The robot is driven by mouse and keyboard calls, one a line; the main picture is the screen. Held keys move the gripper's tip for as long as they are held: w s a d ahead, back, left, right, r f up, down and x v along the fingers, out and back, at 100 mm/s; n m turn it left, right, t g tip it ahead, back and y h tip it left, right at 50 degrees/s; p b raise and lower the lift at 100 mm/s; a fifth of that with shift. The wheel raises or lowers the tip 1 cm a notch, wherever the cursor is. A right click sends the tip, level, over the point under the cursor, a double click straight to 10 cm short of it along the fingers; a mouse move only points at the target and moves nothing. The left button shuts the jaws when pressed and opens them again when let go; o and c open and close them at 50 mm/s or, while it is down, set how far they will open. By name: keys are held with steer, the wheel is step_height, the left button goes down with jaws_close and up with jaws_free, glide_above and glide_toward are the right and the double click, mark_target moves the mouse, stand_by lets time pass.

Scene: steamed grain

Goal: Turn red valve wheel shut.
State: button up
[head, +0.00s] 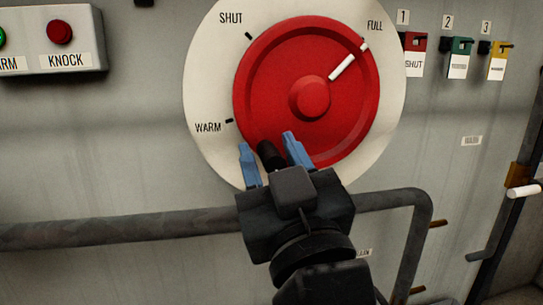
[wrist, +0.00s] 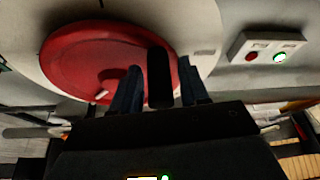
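The red valve wheel (head: 345,110) sits on a round white dial plate (head: 205,80) marked SHUT, WARM and FULL. The white pointer line (head: 342,67) on the wheel points to the upper right, at FULL. A dark handle (head: 266,152) sticks out from the wheel's lower left rim. My gripper (head: 268,145) is at that rim with its blue fingers apart, one on each side of the handle. In the wrist view the handle (wrist: 158,80) stands between the fingers with gaps visible. The wheel (wrist: 85,60) fills the upper left there.
A grey pipe (head: 120,229) runs across the panel below the dial, behind my gripper. A button box (head: 75,38) labelled KNOCK is at the upper left. Red, green and yellow tagged switches (head: 460,47) numbered 1 to 3 are at the upper right. A white-handled lever (head: 522,191) is at the far right.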

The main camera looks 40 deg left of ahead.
jaws_close()
steer(key=shift+r, duration=0.1)
stand_by(0.4)
